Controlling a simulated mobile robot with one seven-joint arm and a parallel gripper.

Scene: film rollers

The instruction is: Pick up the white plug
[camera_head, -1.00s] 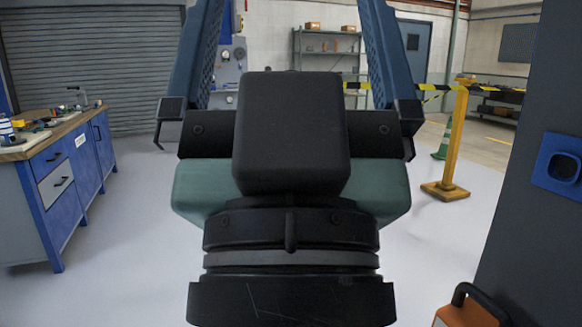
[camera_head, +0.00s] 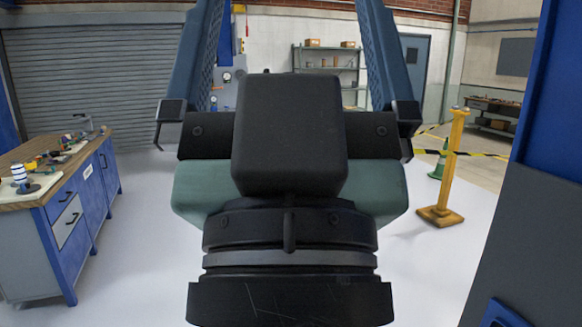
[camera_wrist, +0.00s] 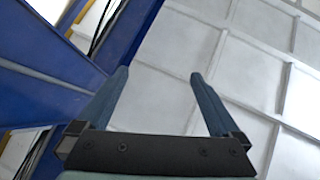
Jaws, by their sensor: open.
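My gripper (camera_head: 289,30) is raised in front of the body camera, its two blue fingers wide apart with nothing between them. It also shows open and empty in the wrist view (camera_wrist: 158,76), pointing toward pale panels and blue beams. I cannot make out a white plug in either view. Small items lie on the workbench (camera_head: 62,208) at the left of the head view, among them a white and dark striped piece (camera_head: 19,174). They are too small to identify. My gripper is well away from that bench.
A yellow post (camera_head: 446,170) with striped tape and a green cone (camera_head: 438,166) stand at the right. A dark panel (camera_head: 530,255) with blue parts is close on the right. Shelves (camera_head: 330,72) stand at the back. The pale floor between bench and post is clear.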

